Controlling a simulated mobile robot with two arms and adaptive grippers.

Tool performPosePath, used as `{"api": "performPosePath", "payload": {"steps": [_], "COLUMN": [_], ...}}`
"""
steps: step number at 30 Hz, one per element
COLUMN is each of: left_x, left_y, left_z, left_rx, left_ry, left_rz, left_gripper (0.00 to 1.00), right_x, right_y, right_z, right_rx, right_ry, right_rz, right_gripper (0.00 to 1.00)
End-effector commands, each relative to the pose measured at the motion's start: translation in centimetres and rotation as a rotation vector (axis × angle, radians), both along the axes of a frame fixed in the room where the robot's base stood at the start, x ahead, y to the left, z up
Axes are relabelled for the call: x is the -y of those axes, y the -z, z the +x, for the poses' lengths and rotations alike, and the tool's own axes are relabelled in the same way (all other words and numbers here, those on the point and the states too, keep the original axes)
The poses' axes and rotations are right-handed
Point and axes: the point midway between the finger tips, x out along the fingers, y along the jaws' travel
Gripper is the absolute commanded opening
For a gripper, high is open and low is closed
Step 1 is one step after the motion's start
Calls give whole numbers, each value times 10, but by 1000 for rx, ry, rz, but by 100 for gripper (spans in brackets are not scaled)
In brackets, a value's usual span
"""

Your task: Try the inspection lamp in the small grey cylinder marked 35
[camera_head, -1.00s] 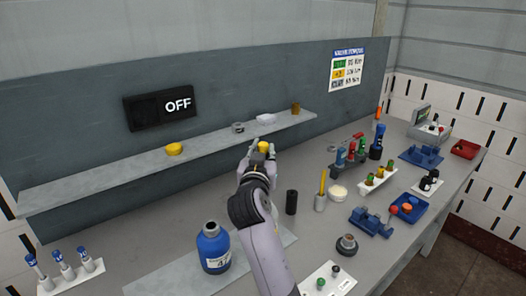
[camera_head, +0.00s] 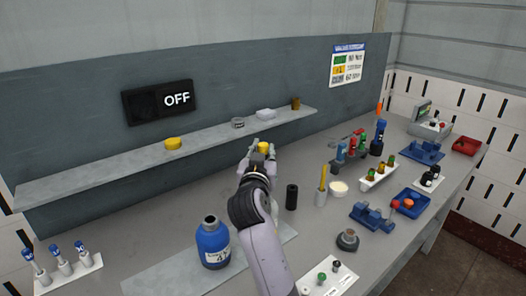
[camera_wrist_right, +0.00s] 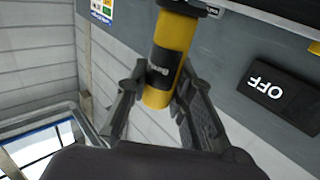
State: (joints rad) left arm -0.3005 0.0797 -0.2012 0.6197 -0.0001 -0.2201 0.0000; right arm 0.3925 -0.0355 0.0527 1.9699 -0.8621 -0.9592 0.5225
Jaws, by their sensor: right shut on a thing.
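My right gripper (camera_head: 260,156) is shut on a yellow and black lamp-like tool (camera_wrist_right: 168,60), held up in the air over the bench, in front of the wall shelf. In the head view only a small yellow part (camera_head: 264,147) of it shows between the fingers. A blue cylinder (camera_head: 212,246) with an open neck and a white label stands upright on the bench, left of my right arm; its label appears to begin with 4. I cannot make out a grey cylinder marked 35. My left gripper is not in view.
A black OFF panel (camera_head: 160,101) hangs above the shelf (camera_head: 100,181), which holds a yellow cup (camera_head: 173,143) and small parts. A black cylinder (camera_head: 292,197), a white rack of blue-capped tubes (camera_head: 68,273) and a blue fixture (camera_head: 370,218) stand on the bench.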

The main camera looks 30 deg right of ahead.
Motion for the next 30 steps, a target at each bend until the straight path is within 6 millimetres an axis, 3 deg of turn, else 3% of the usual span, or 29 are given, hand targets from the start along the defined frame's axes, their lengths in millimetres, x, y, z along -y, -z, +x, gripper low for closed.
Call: {"api": "performPosePath", "payload": {"steps": [30], "left_x": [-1], "left_y": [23], "left_z": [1], "left_rx": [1], "left_ry": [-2], "left_rz": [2], "left_gripper": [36], "right_x": [0], "right_y": [26], "right_z": [0], "right_rx": [1], "right_ry": [0], "right_rz": [-1], "right_gripper": [0]}}
